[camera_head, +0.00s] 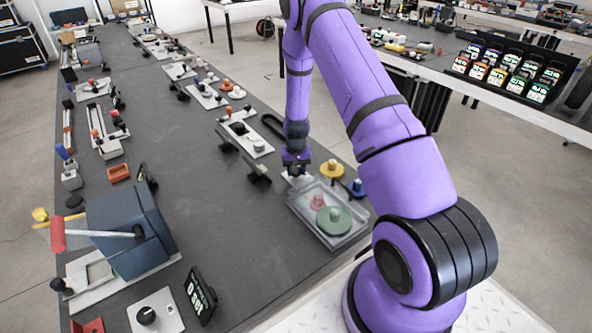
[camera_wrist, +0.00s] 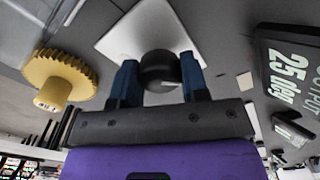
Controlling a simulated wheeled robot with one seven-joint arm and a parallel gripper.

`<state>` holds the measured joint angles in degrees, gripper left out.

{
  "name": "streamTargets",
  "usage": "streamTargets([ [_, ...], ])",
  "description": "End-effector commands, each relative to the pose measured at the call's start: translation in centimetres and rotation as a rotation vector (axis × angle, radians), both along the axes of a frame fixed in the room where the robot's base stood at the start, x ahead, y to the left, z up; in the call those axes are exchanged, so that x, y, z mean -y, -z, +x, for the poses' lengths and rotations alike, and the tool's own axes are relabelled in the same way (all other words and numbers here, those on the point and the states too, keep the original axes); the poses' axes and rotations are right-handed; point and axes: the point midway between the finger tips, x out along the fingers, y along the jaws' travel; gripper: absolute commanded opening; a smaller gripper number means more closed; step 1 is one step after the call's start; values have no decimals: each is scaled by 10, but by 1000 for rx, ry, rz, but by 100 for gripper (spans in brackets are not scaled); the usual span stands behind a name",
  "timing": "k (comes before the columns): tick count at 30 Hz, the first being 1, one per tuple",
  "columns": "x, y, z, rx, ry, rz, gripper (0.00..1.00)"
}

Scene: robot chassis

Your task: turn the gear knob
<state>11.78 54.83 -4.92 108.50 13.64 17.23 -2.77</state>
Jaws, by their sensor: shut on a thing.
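The black round knob (camera_wrist: 160,68) stands on a light grey plate (camera_wrist: 128,40) in the wrist view. My gripper (camera_wrist: 159,82) has its two blue fingers on either side of the knob and is shut on it. In the head view my gripper (camera_head: 296,172) is low over the table, just behind the clear tray; the knob under it is hidden there. A yellow gear (camera_wrist: 58,72) with a hub is left of the fingers in the wrist view. A black display (camera_wrist: 285,75) at the right reads "25 deg".
A clear tray (camera_head: 345,241) with a green and a pink gear stands close in front of my gripper. A blue box with a red-handled lever (camera_head: 125,225) stands at the left. The dark table's middle is clear.

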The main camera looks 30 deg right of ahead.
Motion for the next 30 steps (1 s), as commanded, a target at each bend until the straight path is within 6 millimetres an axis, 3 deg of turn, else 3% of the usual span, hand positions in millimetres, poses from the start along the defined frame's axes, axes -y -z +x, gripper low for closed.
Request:
streamTargets([
  [18, -1, 0, 0, -1, 569, 0, 17],
  [30, -1, 0, 0, 0, 807, 0, 17],
])
